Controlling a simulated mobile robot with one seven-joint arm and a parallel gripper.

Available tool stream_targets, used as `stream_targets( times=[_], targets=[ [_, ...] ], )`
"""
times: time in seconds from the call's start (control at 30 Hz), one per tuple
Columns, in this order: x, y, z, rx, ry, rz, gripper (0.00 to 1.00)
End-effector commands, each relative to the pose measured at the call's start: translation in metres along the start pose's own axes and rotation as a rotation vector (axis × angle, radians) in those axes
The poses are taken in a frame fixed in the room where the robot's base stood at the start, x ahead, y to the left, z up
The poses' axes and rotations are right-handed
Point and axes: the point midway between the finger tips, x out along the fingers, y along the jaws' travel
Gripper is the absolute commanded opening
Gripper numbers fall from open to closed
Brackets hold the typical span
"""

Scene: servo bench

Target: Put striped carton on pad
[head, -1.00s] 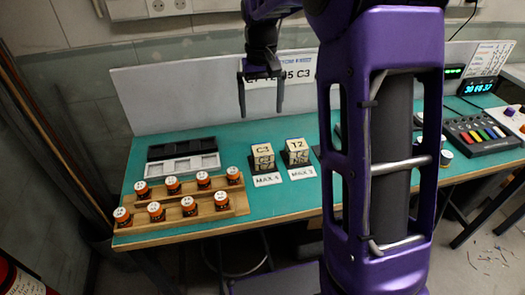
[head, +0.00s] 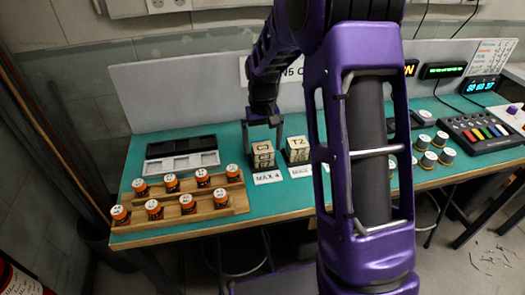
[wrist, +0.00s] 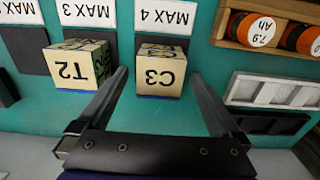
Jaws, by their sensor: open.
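No carton with clear stripes can be made out. Two cream box-shaped blocks stand on the bench: one marked C3 (head: 263,155) and one marked T2 (head: 297,151). In the wrist view the C3 block (wrist: 160,72) and T2 block (wrist: 76,70) show dark patterning on one face and a blue lower edge. Dark flat pads lie by the blocks, one bare pad (wrist: 25,50) beside T2. My gripper (head: 264,143) is open and empty, just behind and above the C3 block. In the wrist view its fingers (wrist: 158,75) point toward C3, one on each side.
MAX cards (head: 268,177) lie in front of the blocks. A wooden rack (head: 184,207) with several orange-and-black jars and black and white trays (head: 184,162) are at left. My arm hides part of the bench; grey knobs (head: 430,160) and a button panel (head: 482,135) are at right.

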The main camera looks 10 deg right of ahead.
Motion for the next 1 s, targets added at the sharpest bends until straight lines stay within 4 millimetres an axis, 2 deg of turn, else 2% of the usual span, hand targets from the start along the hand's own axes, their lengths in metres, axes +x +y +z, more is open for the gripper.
stream_targets(
  times=[0.23,0.7,0.73,0.77,1.0],
  targets=[
    [0.0012,0.0000,-0.0002,0.000,0.001,0.000,0.98],
    [0.0008,-0.0001,-0.0003,0.000,0.001,0.000,0.14],
    [0.0006,-0.0001,-0.0004,0.000,0.002,0.000,0.13],
    [0.0006,-0.0001,-0.0004,0.000,0.002,0.000,0.04],
    [-0.0054,-0.0001,-0.0010,0.000,0.004,0.000,0.04]
  ],
)
